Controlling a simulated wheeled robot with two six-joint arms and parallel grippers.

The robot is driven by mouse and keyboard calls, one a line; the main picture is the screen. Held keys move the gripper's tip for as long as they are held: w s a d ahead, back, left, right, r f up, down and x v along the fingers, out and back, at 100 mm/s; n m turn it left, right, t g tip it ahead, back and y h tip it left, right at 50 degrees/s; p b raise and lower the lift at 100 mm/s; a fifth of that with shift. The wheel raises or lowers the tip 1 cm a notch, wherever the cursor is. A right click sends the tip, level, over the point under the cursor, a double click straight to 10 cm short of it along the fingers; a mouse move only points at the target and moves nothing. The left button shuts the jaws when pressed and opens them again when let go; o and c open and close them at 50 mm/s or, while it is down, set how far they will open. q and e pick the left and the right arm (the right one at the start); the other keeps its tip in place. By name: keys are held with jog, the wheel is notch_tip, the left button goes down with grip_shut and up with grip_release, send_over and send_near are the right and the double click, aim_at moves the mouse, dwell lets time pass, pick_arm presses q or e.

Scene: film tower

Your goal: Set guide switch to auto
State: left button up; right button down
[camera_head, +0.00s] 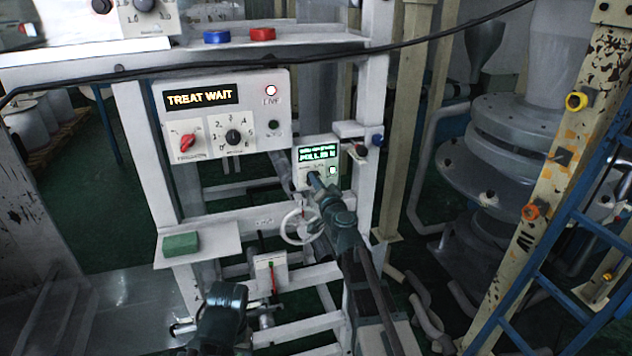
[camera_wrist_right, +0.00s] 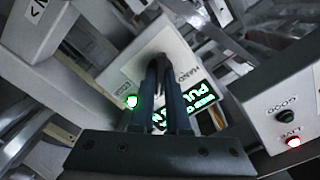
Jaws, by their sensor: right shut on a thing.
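The guide box is a small white panel in the right part of the frame (camera_head: 301,179), with a green-lettered display (camera_head: 319,153) and a lit green lamp (camera_head: 333,170). In the right wrist view the same white panel (camera_wrist_right: 128,70) shows its lit green lamp (camera_wrist_right: 131,101) and part of the display (camera_wrist_right: 203,93). My right gripper (camera_head: 313,178) is at the panel's face, its fingers (camera_wrist_right: 160,66) shut on the dark switch knob there. The fingers hide most of the knob, so its setting cannot be read. A dark part of my left arm shows at the bottom; its jaws are not distinguishable.
Left of the guide box is a larger panel (camera_head: 270,140) with a "TREAT WAIT" display (camera_head: 200,96), a red-pointer selector, a numbered dial and a lit red lamp. A handwheel (camera_head: 299,226) sits just below my right gripper. A green block (camera_head: 181,244) lies on a ledge.

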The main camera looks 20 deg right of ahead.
jog(key=shift+s, duration=0.1)
jog(key=c, duration=0.9)
grip_release()
